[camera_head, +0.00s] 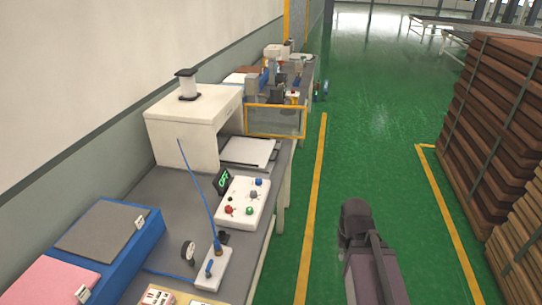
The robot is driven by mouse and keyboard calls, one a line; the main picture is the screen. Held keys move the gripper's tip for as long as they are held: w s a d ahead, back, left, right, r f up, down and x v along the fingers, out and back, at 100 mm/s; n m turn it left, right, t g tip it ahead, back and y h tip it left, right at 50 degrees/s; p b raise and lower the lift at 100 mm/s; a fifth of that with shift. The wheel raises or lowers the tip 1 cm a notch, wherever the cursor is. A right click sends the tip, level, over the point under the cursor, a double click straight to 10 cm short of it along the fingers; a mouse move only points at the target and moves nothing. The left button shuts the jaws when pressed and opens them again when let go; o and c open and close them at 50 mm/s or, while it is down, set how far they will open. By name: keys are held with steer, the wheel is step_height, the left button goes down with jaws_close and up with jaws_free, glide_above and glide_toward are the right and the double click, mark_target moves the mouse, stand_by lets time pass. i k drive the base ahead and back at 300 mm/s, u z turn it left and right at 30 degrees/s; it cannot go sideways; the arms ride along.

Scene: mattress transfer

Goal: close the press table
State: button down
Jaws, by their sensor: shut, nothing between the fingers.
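The press is a white box-shaped housing (190,122) on the grey workbench, with an opening facing right. Its press table, a flat pale plate with dark edges (249,152), sticks out of the opening to the right, so it stands open. A white control box (243,203) with blue, grey, red and green knobs or buttons sits in front of the plate. A small dark display with green lettering (223,182) stands at its back left. My arm shows at the lower right, over the floor and away from the press. My gripper cannot be made out in this view.
A blue tray (127,248) holds grey and pink sheets at the lower left. A white base with a thin blue rod (213,268) stands near the bench's front. A yellow-framed clear panel (275,121) is behind the plate. Brown stacks (495,130) stand right; green floor is clear between.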

mark_target(239, 150)
steer(key=u, duration=0.15)
steer(key=i, duration=1.3)
steer(key=u, duration=0.3)
